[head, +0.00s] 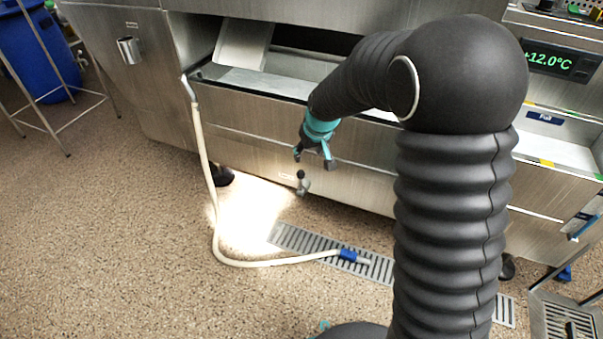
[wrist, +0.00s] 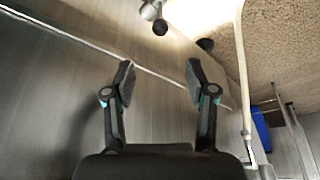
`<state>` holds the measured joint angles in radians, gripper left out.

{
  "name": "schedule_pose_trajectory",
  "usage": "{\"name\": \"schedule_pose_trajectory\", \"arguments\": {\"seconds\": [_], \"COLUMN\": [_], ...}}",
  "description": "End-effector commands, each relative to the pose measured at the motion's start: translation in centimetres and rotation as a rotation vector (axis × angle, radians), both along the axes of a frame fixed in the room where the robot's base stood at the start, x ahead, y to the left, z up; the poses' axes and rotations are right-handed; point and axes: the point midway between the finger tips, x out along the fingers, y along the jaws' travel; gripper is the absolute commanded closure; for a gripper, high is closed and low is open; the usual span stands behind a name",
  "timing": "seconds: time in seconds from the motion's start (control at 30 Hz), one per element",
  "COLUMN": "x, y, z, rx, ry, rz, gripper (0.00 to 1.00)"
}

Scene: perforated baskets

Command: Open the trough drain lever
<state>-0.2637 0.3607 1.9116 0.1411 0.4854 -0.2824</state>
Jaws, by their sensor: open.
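The drain lever (head: 301,180) sticks out low on the front of the steel trough (head: 250,133), with a dark round knob on top and a grey metal body below. In the wrist view the lever's knob (wrist: 160,27) shows at the top, beyond the fingertips and slightly left of the middle between them. My gripper (head: 312,158) is in front of the trough panel, just above the lever and apart from it. In the wrist view my gripper (wrist: 160,80) has its two fingers spread with nothing between them.
A pale hose (head: 207,170) hangs from the trough's left end and runs along the floor to a blue fitting (head: 348,255) over the floor grate (head: 300,240). A blue barrel (head: 40,60) and a metal stand (head: 62,128) are at left. The speckled floor before the trough is mostly clear.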

Motion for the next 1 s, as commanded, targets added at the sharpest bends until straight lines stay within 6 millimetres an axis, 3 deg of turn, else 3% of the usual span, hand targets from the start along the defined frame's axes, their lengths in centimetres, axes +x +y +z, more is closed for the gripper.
{"name": "schedule_pose_trajectory", "arguments": {"seconds": [0.27,0.7,1.0], "x": [1.0,3.8,4.8], "y": [0.6,1.8,2.3], "z": [-2.9,-10.3,-12.9], "rx": [-0.002,-0.002,-0.001], "ry": [0.003,0.004,0.002], "rz": [0.004,0.002,0.004], "gripper": [0.44,0.44,0.44]}}
